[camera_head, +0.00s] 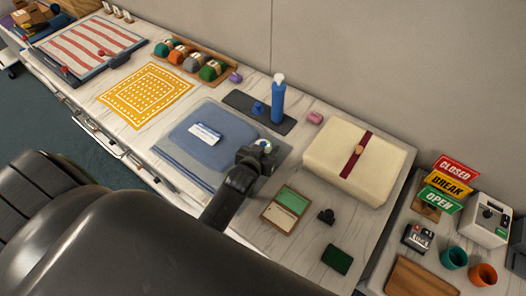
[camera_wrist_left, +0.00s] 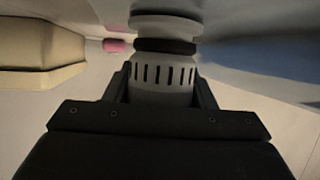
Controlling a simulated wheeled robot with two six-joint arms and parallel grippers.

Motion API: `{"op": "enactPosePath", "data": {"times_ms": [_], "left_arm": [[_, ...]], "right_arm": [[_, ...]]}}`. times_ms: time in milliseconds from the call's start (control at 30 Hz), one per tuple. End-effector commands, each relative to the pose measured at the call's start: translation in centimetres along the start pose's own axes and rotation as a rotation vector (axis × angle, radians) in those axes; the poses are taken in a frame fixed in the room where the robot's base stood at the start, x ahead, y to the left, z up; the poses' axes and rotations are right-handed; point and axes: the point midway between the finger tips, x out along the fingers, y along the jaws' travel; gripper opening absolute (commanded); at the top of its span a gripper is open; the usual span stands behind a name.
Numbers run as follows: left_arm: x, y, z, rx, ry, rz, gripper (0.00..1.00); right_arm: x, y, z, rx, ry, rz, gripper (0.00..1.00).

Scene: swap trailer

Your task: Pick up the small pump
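The small pump appears in the left wrist view as a pale grey cylinder (camera_wrist_left: 163,75) with dark slots, a black ring and a wide white flange. In the head view only its small pale top (camera_head: 265,145) shows, by the right edge of the folded blue bag. My left gripper (camera_head: 258,158) is over that edge, its fingers on both sides of the pump and apparently touching its slotted part. The left gripper also shows in the wrist view (camera_wrist_left: 163,92). I cannot tell whether the pump is clear of the surface. My right gripper is out of view.
A blue bottle (camera_head: 278,103) stands on a dark mat (camera_head: 244,102) behind the gripper. A cream package (camera_head: 335,160) with a dark red band lies to the right. A green-and-cream card (camera_head: 286,208) and a small black item (camera_head: 326,216) lie in front. The blue bag (camera_head: 200,150) lies left.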

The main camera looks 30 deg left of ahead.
Motion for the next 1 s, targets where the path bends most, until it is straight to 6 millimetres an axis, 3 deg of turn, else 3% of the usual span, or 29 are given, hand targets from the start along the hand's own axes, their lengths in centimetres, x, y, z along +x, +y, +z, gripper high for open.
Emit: {"op": "enactPosePath", "data": {"times_ms": [33,267,667,1000], "left_arm": [[0.0,0.0,0.0,0.0,0.0,0.0,0.43],[0.0,0.0,-0.1,0.0,0.002,0.0,0.14],[-0.4,0.0,-0.9,0.0,0.003,-0.001,0.14],[-2.3,0.1,-5.7,-0.001,0.007,0.001,0.14]], "right_arm": [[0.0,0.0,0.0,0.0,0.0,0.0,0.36],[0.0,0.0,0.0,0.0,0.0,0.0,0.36],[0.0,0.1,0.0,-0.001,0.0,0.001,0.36],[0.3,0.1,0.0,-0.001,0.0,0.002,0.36]]}}
